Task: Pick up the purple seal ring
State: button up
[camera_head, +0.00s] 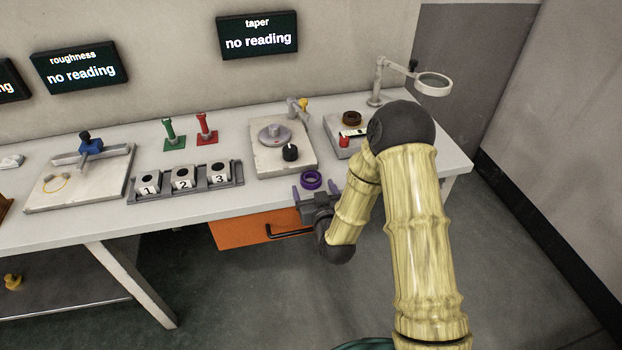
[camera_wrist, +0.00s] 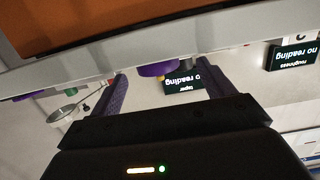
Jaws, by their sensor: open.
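The purple seal ring (camera_head: 311,186) lies on the bench top near its front edge. It also shows in the inverted wrist view as a purple patch (camera_wrist: 152,70) between the fingers, partly cut off by the bench edge. My gripper (camera_head: 315,189) is open, with purple-grey fingers pointing at the bench. It is at the front edge, just on the near side of the ring. In the wrist view my gripper (camera_wrist: 165,85) has its fingers wide apart and nothing held between them.
The bench top's front edge (camera_wrist: 150,47) crosses close ahead, above an orange drawer (camera_head: 245,232) with a black handle. Behind the ring is a plate with a round grey disc and black knob (camera_head: 290,152). A numbered block rack (camera_head: 184,182) stands to the left, a magnifier (camera_head: 433,84) back right.

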aim_at(313, 183)
jog(key=shift+w, duration=0.15)
jog(key=shift+p+x, duration=0.35)
jog(key=shift+x, duration=2.25)
jog(key=shift+d+r, duration=0.1)
jog(key=shift+d, duration=0.05)
jog(key=c, duration=1.1)
jog(key=shift+r, duration=0.1)
notch_tip(313, 183, up, 10)
jog(key=shift+f, duration=0.1)
